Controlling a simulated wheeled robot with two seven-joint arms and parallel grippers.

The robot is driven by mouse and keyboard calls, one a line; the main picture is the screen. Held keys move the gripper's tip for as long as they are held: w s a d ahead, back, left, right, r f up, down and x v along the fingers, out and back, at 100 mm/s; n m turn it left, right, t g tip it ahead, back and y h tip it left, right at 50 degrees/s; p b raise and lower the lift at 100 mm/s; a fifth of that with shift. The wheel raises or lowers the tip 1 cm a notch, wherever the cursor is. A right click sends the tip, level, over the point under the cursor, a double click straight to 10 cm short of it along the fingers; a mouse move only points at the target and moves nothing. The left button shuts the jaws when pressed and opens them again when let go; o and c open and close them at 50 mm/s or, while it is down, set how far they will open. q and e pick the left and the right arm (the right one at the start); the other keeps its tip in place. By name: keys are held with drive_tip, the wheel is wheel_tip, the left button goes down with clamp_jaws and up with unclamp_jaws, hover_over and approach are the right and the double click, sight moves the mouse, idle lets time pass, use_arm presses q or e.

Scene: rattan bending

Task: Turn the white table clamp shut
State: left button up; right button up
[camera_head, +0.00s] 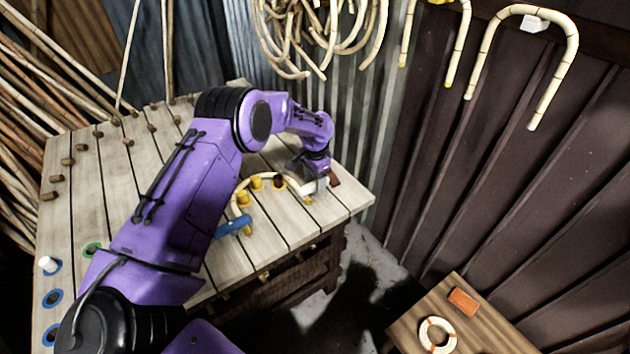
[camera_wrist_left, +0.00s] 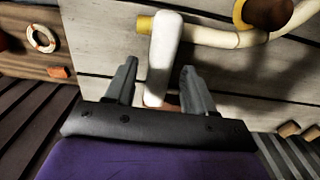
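The white table clamp (camera_wrist_left: 164,50) shows in the left wrist view as a white bar over the end of the bent rattan (camera_wrist_left: 222,38). In the head view a small part of the white clamp (camera_head: 321,185) shows below my left gripper (camera_head: 306,167), at the right side of the wooden table (camera_head: 340,200). In the wrist view my left gripper (camera_wrist_left: 159,68) is open, with one dark finger on each side of the white bar. Gaps show between fingers and bar; whether they touch it cannot be told. The right gripper is not in view.
A blue clamp (camera_head: 232,225) sits at the rattan's other end, with yellow pegs (camera_head: 256,183) along the curve. Several wooden pegs stand on the table's left part. A small side table (camera_head: 470,335) holds a white ring (camera_head: 437,335) and an orange block (camera_head: 463,302).

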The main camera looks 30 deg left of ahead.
use_arm(q)
wheel_tip(320, 180, up, 10)
drive_tip(key=b, duration=0.1)
drive_tip(key=shift+r+b, duration=0.25)
drive_tip(key=shift+b, duration=0.15)
idle(0.4)
